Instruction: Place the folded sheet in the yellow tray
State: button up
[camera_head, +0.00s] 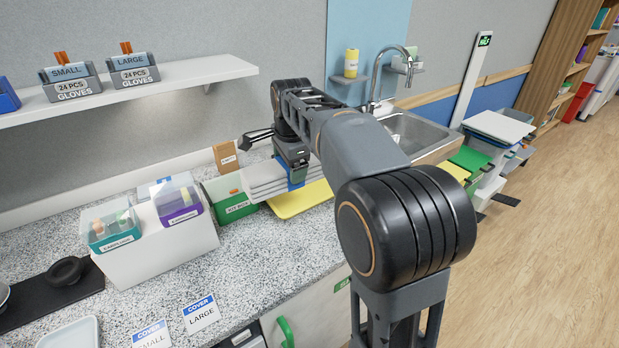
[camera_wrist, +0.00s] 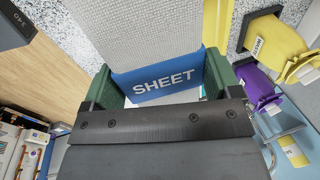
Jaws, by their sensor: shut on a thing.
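The folded sheet (camera_head: 264,181) is a flat white-grey stack with a blue band. In the wrist view the band reads SHEET (camera_wrist: 163,84). I cannot tell the gap between sheet and tray.
A green box (camera_head: 231,208) stands just left of the tray, with a brown carton (camera_head: 226,157) behind it. A white stand with clear bins (camera_head: 160,243) is further left. The sink (camera_head: 420,135) is to the right. A shelf (camera_head: 150,98) with glove boxes hangs above the counter.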

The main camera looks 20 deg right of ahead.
jog(key=w+d+f, duration=0.1)
jog(key=d, duration=0.1)
jog(key=w+d+f, duration=0.1)
jog(key=w+d, duration=0.1)
jog(key=w+d+f+p, duration=0.1)
jog(key=d, duration=0.2)
jog(key=shift+w+f, duration=0.25)
jog(key=shift+w+d+f, duration=0.4)
jog(key=shift+d+f, duration=0.2)
jog(key=shift+f, duration=0.35)
jog(key=shift+w+d+f, duration=0.35)
jog(key=shift+d+f, duration=0.25)
jog(key=shift+f, duration=0.35)
jog(key=shift+w+d+f, duration=0.4)
jog(key=shift+d+f, duration=0.2)
jog(key=shift+f, duration=0.35)
jog(key=shift+s+x, duration=0.15)
jog(key=shift+x, duration=0.6)
jog(key=shift+s+x, duration=0.15)
jog(key=shift+x, duration=0.6)
jog(key=shift+f, duration=0.1)
